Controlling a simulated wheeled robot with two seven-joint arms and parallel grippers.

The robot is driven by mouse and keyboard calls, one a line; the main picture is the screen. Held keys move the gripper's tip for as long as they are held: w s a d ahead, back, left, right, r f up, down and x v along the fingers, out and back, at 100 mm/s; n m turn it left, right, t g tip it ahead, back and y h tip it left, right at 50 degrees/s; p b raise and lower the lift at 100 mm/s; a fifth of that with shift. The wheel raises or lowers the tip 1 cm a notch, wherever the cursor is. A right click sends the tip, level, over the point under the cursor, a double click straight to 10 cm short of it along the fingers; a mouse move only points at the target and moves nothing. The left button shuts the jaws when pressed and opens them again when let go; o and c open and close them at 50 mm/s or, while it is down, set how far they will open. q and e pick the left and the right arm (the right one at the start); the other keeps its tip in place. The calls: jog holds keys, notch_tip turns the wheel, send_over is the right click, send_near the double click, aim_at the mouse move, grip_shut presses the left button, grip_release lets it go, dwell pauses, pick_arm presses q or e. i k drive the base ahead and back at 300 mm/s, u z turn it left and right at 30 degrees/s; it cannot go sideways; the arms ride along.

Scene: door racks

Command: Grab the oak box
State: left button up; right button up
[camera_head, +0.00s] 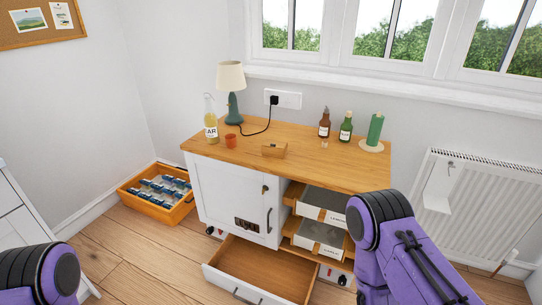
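A small wooden box (273,150), light brown with a dark spot on its front, sits near the front edge of the wooden countertop (310,155). It is the likeliest oak box, though its exact wood cannot be told. Nothing touches it from above. My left arm shows only as a purple and black part at the bottom left corner. My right arm shows as a larger purple part at the lower right, in front of the cabinet's right side. Neither gripper is in view, so what they hold cannot be seen.
The white cabinet (225,196) has an open, empty lower drawer (262,272) and pulled-out trays at right. An orange-brown crate (150,207) sits on the floor.

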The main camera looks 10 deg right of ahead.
aim_at(278, 154)
jog(key=u, duration=1.2)
jog(key=i, duration=2.3)
jog(key=z, duration=2.75)
